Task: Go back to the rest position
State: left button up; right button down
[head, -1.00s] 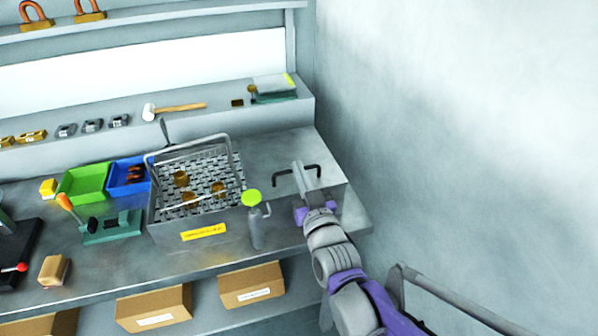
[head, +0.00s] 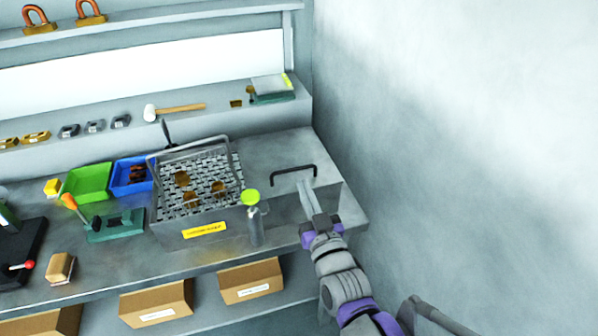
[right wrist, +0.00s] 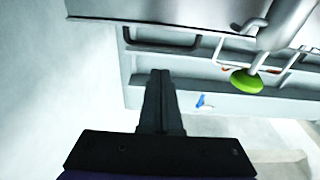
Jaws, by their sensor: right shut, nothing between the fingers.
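My right gripper (head: 310,198) is shut and empty. In the head view it is at the right end of the workbench, just in front of a dark bar handle (head: 293,170) on a grey surface. A gap between the fingers and the handle cannot be judged well. In the right wrist view the shut fingers (right wrist: 160,100) point away from the dark palm, with the handle (right wrist: 160,46) beyond them. My left gripper is not in view.
Left of my right gripper stand a grey bottle with a lime-green cap (head: 251,197) and a mesh basket (head: 210,165) holding several brown parts. A green bin (head: 88,182) and a blue bin (head: 130,188) are further left. A bare wall (head: 450,120) bounds the right.

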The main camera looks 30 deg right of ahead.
jog(key=s+a+f+n+g+y+p, duration=0.25)
jog(key=a+f+g, duration=0.35)
jog(key=f, duration=0.3)
jog(key=s+a+f+g+y, duration=0.2)
jog(key=s+f+g, duration=0.3)
jog(key=s, duration=0.6)
jog(key=a+g+p, duration=0.1)
jog(key=g, duration=0.1)
jog(key=shift+s+f+g, duration=0.15)
jog(key=shift+g, duration=0.15)
